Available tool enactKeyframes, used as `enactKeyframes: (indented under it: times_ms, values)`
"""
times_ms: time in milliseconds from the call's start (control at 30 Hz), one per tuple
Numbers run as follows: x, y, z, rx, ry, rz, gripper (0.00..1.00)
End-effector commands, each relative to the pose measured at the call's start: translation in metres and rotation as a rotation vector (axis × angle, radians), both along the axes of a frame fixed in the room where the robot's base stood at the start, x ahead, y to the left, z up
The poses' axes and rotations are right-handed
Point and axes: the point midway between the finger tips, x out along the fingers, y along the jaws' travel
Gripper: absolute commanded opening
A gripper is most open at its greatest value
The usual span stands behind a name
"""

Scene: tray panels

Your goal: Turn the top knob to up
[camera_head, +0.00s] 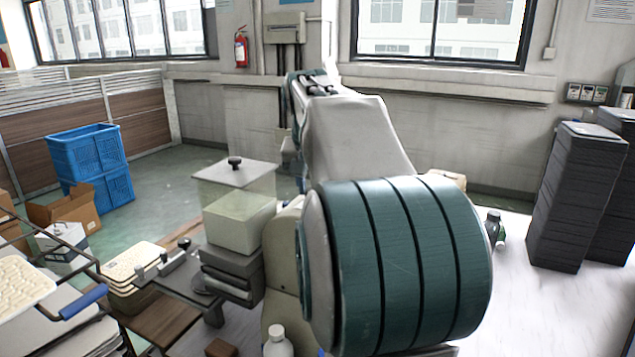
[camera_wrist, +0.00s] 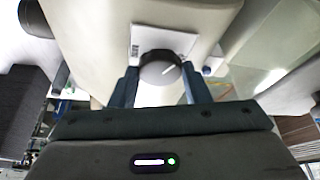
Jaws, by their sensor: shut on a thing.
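In the wrist view, a round black knob (camera_wrist: 158,66) with a short white line on its face sits on a white plate (camera_wrist: 184,42). The white line lies close to level in the picture, tilted a little up to the right. My gripper (camera_wrist: 160,80) has one dark finger on each side of the knob and is shut on it. Part of the knob's lower edge is close to the fingers and hard to make out. In the head view, my large grey and green arm hides my gripper and this knob.
A clear box with a black-handled lid (camera_head: 235,173) stands left of my arm. Stacked cream trays (camera_head: 130,262) and a white bottle (camera_head: 277,342) are nearby. Tall dark stacks (camera_head: 572,195) stand at right. Blue crates (camera_head: 92,165) are on the floor at far left.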

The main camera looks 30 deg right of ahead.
Motion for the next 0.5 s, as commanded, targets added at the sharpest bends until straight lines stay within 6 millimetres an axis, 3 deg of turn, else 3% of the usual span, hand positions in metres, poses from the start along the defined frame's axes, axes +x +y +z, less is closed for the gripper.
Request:
enactKeyframes:
  times_ms: [500]
  values:
    - [0.0047,0.0035,-0.0002,0.001,0.005,-0.488,0.2]
